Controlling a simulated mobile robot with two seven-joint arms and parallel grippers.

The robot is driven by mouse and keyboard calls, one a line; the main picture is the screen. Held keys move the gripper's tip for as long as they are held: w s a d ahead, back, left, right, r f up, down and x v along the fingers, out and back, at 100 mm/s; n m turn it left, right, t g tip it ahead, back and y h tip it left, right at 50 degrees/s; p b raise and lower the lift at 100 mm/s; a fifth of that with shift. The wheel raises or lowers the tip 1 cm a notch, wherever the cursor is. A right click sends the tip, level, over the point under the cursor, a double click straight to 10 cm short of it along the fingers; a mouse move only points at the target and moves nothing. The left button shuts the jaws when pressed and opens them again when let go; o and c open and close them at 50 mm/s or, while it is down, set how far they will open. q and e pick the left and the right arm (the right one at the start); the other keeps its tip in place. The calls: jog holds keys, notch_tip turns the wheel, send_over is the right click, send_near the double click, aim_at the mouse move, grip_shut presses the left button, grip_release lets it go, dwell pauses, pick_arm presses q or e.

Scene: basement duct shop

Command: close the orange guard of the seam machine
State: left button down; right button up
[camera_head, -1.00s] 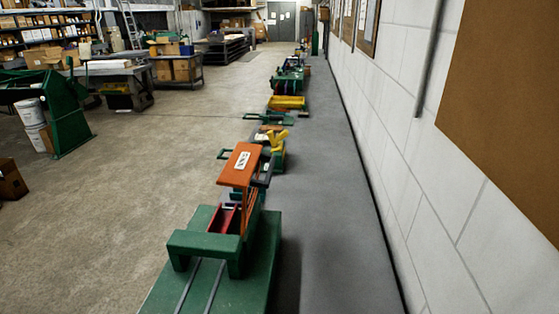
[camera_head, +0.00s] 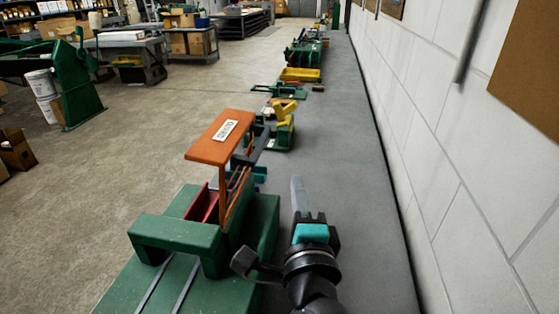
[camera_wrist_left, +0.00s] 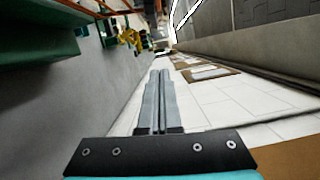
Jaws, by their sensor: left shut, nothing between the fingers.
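The seam machine is a green bed (camera_head: 108,288) with a green bridge (camera_head: 178,233) and a red tray (camera_head: 203,203). Its orange guard (camera_head: 213,150) stands up above the bed on orange bars, with a white label on top. Part of the guard's orange frame also shows at the top left of the left wrist view (camera_wrist_left: 80,8). My left gripper (camera_head: 297,181) is right of the machine, over the grey bench, apart from the guard. Its fingers (camera_wrist_left: 160,75) are together and empty in the left wrist view. My right gripper is not in view.
The grey bench (camera_head: 355,200) runs back along the white block wall (camera_head: 445,130) on the right. Beyond the machine stand a yellow and green device (camera_head: 283,125), a yellow tray (camera_head: 300,75) and other green machines (camera_head: 303,47). Open floor (camera_head: 120,160) lies to the left.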

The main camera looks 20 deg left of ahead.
pick_arm(q)
jog(key=w+a+p, duration=0.2)
jog(key=w+a, duration=0.6)
jog(key=shift+a+r, duration=0.15)
jog(key=shift+a, duration=0.2)
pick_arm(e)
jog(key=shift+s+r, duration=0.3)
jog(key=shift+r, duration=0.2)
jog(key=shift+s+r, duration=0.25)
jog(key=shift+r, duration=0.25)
pick_arm(q)
jog(key=shift+w+p, duration=0.15)
jog(key=shift+p, duration=0.15)
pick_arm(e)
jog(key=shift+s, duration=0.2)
